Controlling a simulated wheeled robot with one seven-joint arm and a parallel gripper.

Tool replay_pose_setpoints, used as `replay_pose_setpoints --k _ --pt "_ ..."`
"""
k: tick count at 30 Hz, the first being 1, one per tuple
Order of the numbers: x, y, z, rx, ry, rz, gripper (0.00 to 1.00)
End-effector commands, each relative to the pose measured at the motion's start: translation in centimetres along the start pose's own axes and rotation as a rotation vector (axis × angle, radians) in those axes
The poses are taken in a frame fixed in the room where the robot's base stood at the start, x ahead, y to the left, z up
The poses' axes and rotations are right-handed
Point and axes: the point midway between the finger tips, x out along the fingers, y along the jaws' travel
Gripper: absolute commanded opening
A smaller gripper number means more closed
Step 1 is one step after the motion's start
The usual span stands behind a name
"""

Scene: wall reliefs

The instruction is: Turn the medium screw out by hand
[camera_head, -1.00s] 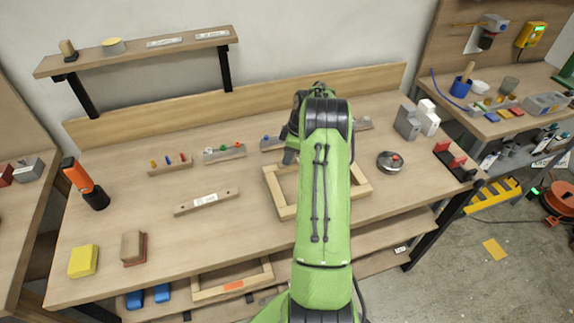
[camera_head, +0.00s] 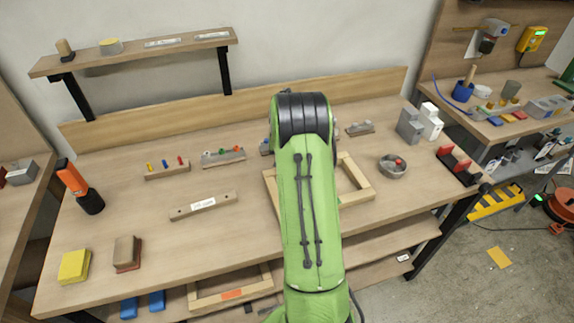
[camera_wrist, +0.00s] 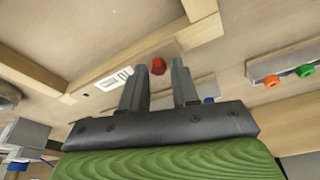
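A red hexagonal screw head (camera_wrist: 158,66) shows in the wrist view, just beyond and between my gripper's fingertips. My gripper (camera_wrist: 156,75) has its two grey fingers apart, with nothing visibly held; I cannot tell the exact distance to the screw. A blue knob (camera_wrist: 208,100) shows beside the right finger, partly hidden. Which one is the medium screw cannot be told for sure. In the head view my arm hides the gripper and the red screw.
A wooden frame (camera_head: 356,196) lies partly under my arm. A rack with coloured knobs (camera_head: 223,158) and a peg block (camera_head: 167,171) stand to the left. A round dish (camera_head: 392,167) and grey blocks (camera_head: 411,126) stand right.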

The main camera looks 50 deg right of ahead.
Motion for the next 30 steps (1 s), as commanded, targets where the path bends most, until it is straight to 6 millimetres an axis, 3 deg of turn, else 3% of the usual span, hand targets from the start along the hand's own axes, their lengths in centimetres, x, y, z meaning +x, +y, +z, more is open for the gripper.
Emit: replay_pose_setpoints --k 3,9,14,22,30 --pt "0.01 0.05 -0.01 -0.002 -0.001 -0.001 0.30" --pt "0.02 0.04 0.00 -0.004 -0.001 -0.002 0.00" --pt "0.02 0.05 0.00 -0.015 -0.001 -0.004 0.00" --pt "0.01 0.34 -0.07 -0.427 -0.001 -0.110 0.00" --pt "0.03 0.33 -0.05 -0.460 -0.002 -0.118 0.00"
